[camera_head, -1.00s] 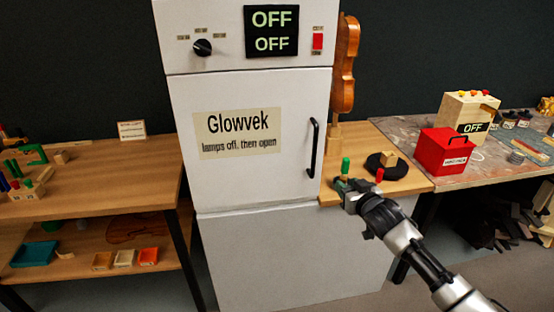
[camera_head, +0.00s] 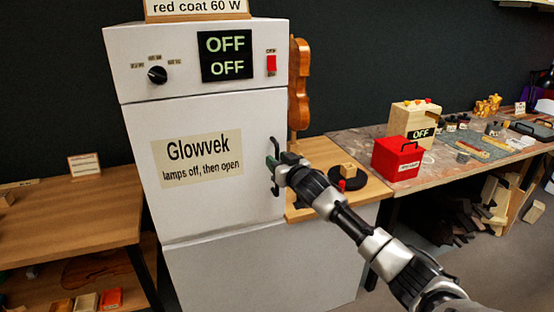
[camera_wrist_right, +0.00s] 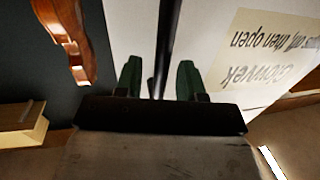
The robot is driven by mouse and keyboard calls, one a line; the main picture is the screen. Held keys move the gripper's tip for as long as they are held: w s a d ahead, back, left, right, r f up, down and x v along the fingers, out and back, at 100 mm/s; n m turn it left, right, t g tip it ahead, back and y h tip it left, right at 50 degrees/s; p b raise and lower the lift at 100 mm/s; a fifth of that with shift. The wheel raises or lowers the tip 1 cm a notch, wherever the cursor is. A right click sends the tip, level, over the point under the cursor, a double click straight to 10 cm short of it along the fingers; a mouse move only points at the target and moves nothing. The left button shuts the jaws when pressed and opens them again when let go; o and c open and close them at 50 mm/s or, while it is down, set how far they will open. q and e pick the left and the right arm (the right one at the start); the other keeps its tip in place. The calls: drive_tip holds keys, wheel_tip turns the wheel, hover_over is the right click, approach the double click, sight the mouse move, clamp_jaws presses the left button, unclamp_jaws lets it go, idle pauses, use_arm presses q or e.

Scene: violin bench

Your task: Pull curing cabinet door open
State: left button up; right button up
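The white curing cabinet (camera_head: 130,65) stands left of centre, its door (camera_head: 190,212) shut and labelled "Glowvek lamps off, then open". The black vertical door handle (camera_head: 276,189) is on the door's right side. My right gripper (camera_head: 272,161) is at the handle's middle and hides part of it. In the right wrist view the handle (camera_wrist_right: 165,40) passes between the two green fingers of the right gripper (camera_wrist_right: 160,78), with a gap on each side, so it is open around the bar. My left gripper is out of view.
The cabinet's display (camera_head: 226,55) reads OFF twice, beside a red switch (camera_head: 271,64) and a black knob (camera_head: 157,75). A violin (camera_head: 299,85) stands behind the cabinet's right side. A red box (camera_head: 397,158) is on the right bench. The floor before the cabinet looks clear.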

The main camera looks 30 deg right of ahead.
drive_tip(key=shift+w, duration=0.35)
drive_tip(key=shift+c, duration=0.3)
clamp_jaws()
drive_tip(key=shift+s, duration=0.1)
